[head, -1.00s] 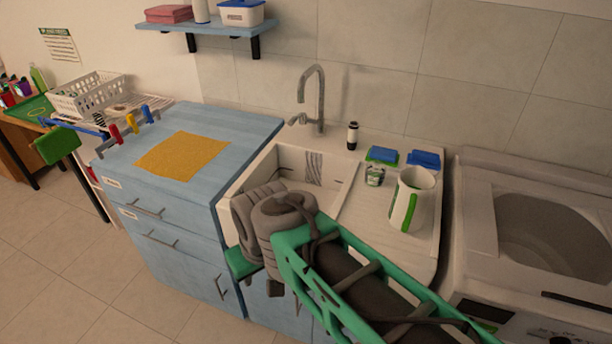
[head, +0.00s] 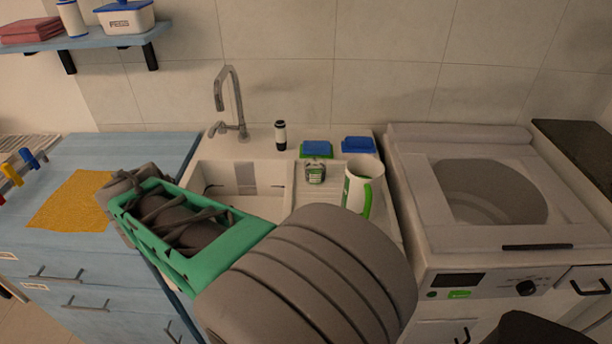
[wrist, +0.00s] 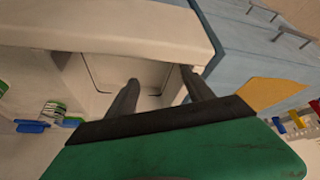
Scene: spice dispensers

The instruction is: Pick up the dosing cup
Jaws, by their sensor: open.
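A small see-through cup with a green-marked band, which looks like the dosing cup (head: 315,173), stands upright on the drainboard right of the sink basin, in front of a green-and-blue sponge. In the wrist view it shows small at the left (wrist: 53,109). My gripper (wrist: 159,76) is open, with two dark fingers apart and nothing between them. It is over the sink's front area, well away from the cup. In the head view my arm hides the fingers.
A white jug with a green handle (head: 362,187) stands close right of the cup. A blue sponge (head: 358,145) and a black-and-white bottle (head: 280,136) are behind. The tap (head: 233,105) rises behind the sink basin (head: 240,178). A washing machine (head: 490,200) stands at right.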

